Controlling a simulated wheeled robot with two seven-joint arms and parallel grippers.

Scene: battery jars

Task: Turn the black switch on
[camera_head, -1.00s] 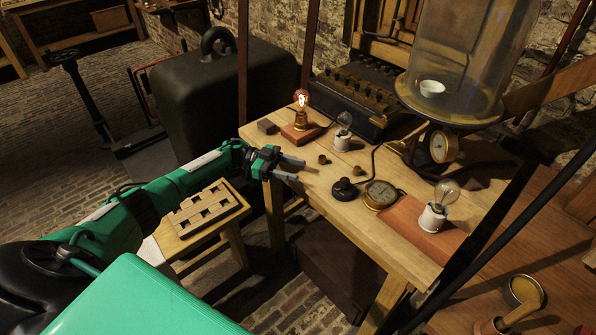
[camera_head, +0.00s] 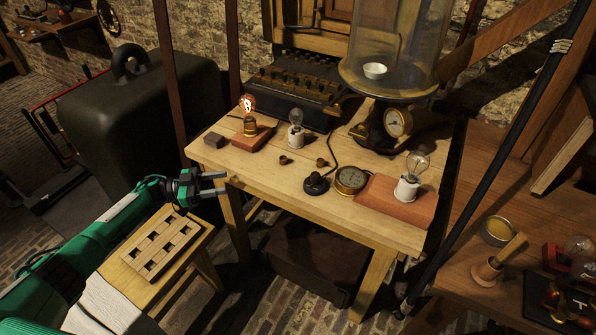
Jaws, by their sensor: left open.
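The black switch (camera_head: 316,184) is a small round black knob on a dark base, standing on the wooden table near its front edge. A dark cable runs from it toward the back. My left gripper (camera_head: 224,183) is open and empty at the table's front left edge. Its two fingers point right, toward the switch, with a clear gap between them and it. Which way the switch is set is too small to tell. My right gripper is out of view.
A brass dial (camera_head: 350,180) stands right beside the switch. Two small brass knobs, a white-based bulb (camera_head: 296,130), a lit bulb (camera_head: 249,120) and another bulb (camera_head: 410,180) share the table (camera_head: 290,212). A glass bell jar (camera_head: 400,45) stands behind.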

